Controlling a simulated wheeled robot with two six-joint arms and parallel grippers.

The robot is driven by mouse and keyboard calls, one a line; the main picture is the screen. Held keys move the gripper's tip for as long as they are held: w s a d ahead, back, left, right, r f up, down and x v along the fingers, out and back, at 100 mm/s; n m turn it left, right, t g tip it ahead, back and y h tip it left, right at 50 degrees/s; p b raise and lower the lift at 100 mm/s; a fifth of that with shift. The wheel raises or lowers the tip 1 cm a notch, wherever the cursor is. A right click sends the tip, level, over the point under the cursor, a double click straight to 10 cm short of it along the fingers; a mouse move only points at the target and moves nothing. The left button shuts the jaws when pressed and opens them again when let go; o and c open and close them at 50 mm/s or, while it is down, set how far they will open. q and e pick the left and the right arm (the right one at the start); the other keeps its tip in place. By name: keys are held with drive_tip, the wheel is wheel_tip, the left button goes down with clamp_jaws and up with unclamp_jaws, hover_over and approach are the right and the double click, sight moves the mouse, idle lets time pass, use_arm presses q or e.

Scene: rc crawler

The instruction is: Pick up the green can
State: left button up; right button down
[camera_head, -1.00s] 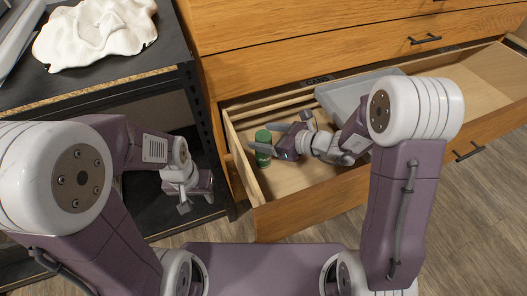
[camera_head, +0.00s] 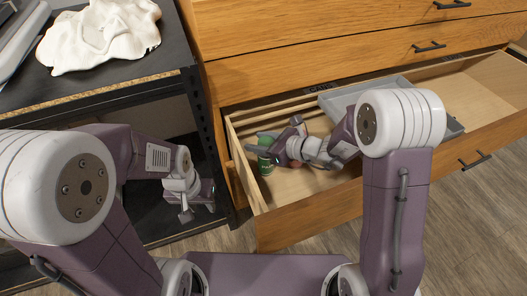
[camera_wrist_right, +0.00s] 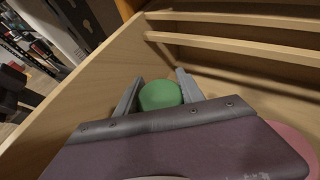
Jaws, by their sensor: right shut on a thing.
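The green can (camera_head: 265,166) stands near the left end of the open wooden drawer (camera_head: 285,236). My right gripper (camera_head: 267,149) reaches into the drawer from the right and is shut on the can. In the right wrist view the can's round green top (camera_wrist_right: 160,95) sits between the two grey fingers of the right gripper (camera_wrist_right: 157,92). The can's lower part is hidden there by the gripper body. My left gripper (camera_head: 195,208) hangs empty left of the drawer, in front of the dark shelf; its finger gap is too small to judge.
A grey tray (camera_head: 455,128) lies in the drawer behind my right arm. Thin wooden dividers (camera_wrist_right: 230,38) run along the drawer's back. A dark shelf unit (camera_head: 95,90) with a crumpled white cloth (camera_head: 98,36) stands at the left. Wooden floor (camera_head: 480,215) shows at the right.

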wheel_tip(320, 180, up, 10)
drive_tip(key=p, duration=0.5)
